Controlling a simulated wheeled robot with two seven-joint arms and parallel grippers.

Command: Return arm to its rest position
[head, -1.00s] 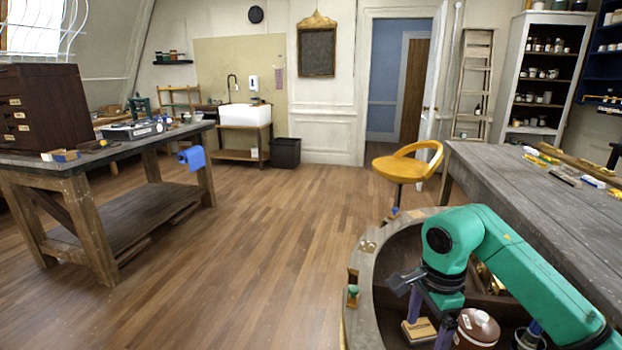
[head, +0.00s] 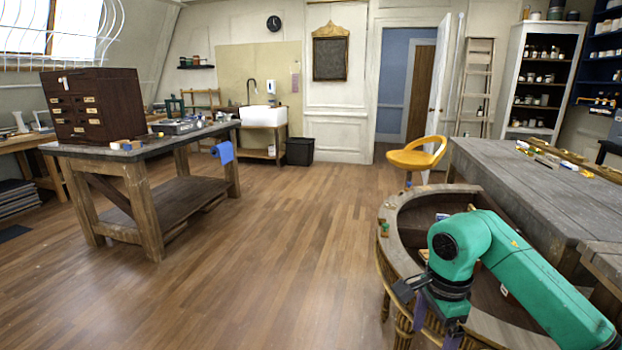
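My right arm (head: 535,275) is green and reaches in from the lower right. Its dark wrist and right gripper (head: 436,325) point down over the front of the curved gilt console (head: 408,205). Purple parts show below the wrist, but the fingertips are cut off or hidden at the bottom edge, so I cannot tell whether it is open or shut. I see nothing held in it. My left arm and gripper are not in view.
The console has a grey rim, an open hollow and gilt legs. A grey workbench (head: 535,195) stands close behind it on the right. A yellow stool (head: 415,157) is beyond. A wooden worktable (head: 150,215) with a brown drawer chest (head: 95,105) stands left. The wooden floor between is clear.

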